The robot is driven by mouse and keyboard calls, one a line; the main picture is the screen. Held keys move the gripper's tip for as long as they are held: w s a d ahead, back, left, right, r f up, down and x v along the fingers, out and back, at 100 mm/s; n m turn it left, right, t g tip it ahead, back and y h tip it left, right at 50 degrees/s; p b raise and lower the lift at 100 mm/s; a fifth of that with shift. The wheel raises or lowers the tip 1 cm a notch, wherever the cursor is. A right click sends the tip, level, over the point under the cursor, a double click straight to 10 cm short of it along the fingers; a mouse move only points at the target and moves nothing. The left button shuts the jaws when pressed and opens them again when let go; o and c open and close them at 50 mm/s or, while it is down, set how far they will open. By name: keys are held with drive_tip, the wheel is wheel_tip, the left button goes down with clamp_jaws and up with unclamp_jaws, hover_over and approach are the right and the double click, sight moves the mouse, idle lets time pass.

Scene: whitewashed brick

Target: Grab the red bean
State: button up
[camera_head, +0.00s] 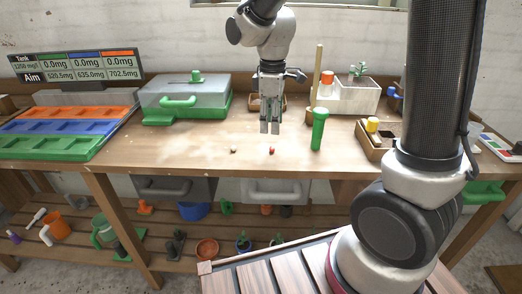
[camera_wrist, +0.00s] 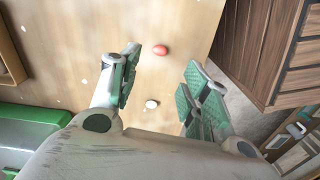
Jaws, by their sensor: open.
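The red bean (camera_head: 271,150) lies on the wooden workbench (camera_head: 190,145), near its front edge, below my gripper. It also shows in the wrist view as a small red oval (camera_wrist: 160,50), beyond and between the fingertips. My gripper (camera_head: 270,128) points down above the bench behind the bean and is empty. In the wrist view my gripper (camera_wrist: 160,78) has its two green-padded fingers spread wide apart. A pale bean (camera_wrist: 151,104) lies between the fingers in that view; in the head view a small brownish bean (camera_head: 233,151) lies left of the red one.
A green cylinder tool (camera_head: 319,128) stands close right of the bean. A green-based clear case (camera_head: 185,98) sits left, beside coloured trays (camera_head: 65,132). A planter box (camera_head: 348,96) and a small wooden tray (camera_head: 372,143) stand right.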

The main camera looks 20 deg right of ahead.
sight(272, 146)
drive_tip(key=shift+f+n, duration=0.15)
drive_tip(key=shift+n, duration=0.35)
drive_tip(key=f, duration=0.7)
drive_tip(key=shift+d+f, duration=0.2)
drive_tip(key=shift+f, duration=0.1)
drive_tip(key=c, duration=0.8)
